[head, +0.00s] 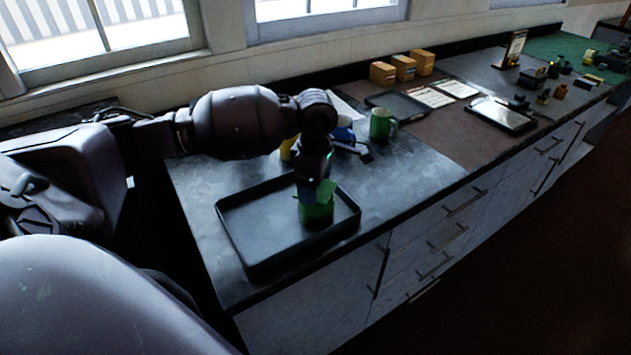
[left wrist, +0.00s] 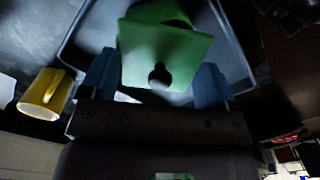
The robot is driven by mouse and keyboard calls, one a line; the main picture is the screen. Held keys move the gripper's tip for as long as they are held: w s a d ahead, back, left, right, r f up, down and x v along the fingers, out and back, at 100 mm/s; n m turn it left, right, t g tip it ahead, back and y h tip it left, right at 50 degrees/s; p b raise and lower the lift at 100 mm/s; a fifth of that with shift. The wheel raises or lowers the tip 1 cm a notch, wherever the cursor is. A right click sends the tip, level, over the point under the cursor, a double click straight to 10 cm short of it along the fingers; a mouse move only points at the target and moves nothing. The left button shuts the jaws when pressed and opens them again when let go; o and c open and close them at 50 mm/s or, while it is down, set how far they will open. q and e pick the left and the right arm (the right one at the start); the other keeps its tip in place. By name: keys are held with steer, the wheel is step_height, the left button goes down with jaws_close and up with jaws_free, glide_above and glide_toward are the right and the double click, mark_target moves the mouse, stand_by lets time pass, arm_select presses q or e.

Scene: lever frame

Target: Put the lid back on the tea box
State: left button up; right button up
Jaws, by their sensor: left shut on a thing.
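The green tea box (head: 316,213) stands in a black tray on the counter, toward the tray's right side. In the left wrist view the box (left wrist: 160,11) shows partly behind the lid. The lid (left wrist: 165,48) is a flat green square with a dark round knob. My left gripper (left wrist: 157,82) is shut on the lid, with a blue finger at each side of it. In the head view my left gripper (head: 317,182) is right above the box. I cannot tell whether the lid touches the box. My right gripper is not in view.
The black tray (head: 240,248) has free room left of the box. A green mug (head: 382,124) stands behind it to the right. A yellow mug (left wrist: 44,94) is near my left wrist.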

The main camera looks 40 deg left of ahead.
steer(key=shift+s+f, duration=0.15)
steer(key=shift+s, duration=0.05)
arm_select(q)
steer(key=o, duration=0.8)
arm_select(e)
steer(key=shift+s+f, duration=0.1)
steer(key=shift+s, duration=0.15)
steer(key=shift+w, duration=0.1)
